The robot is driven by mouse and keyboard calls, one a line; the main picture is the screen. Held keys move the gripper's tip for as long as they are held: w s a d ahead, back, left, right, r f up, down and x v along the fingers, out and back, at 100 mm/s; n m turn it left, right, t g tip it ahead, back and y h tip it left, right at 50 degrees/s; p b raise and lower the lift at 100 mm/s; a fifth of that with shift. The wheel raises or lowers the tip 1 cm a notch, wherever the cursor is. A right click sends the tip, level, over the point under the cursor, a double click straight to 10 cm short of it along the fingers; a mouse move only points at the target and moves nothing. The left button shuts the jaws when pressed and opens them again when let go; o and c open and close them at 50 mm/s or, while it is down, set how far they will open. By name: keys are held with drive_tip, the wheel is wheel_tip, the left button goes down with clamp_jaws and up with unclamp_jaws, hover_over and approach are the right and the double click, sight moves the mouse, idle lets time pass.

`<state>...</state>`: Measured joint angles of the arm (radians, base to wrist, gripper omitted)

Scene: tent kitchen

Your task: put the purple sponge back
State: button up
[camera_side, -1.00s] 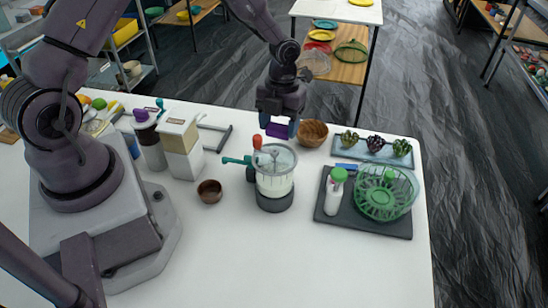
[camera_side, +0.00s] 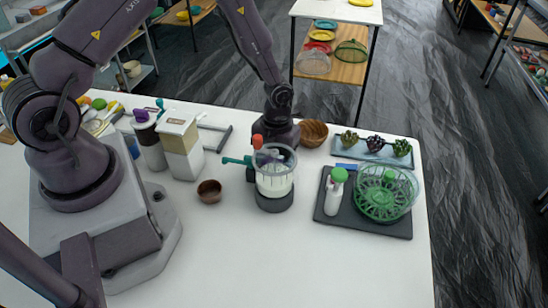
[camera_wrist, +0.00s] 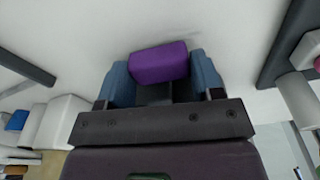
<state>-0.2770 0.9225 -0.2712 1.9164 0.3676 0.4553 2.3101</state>
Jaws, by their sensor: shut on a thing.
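The purple sponge (camera_wrist: 158,63) is held between the two blue fingertips of my gripper (camera_wrist: 160,72) in the wrist view. The sponge sits slightly tilted across the jaws, over a plain white surface. In the side view my gripper (camera_side: 276,133) is low over the far part of the white table, behind the clear jar with the red knob and just left of the wooden bowl. The jar hides the fingertips and the sponge there. I cannot tell whether the sponge touches the table.
The clear jar (camera_side: 275,178) stands close in front of my gripper, and the wooden bowl (camera_side: 313,134) is close on its right. A dark tray (camera_side: 330,212) with a green basket (camera_side: 386,193) and a succulent tray (camera_side: 371,152) are farther right. The front table is clear.

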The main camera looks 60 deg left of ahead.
drive_tip(key=shift+f, duration=0.2)
drive_tip(key=o, duration=0.9)
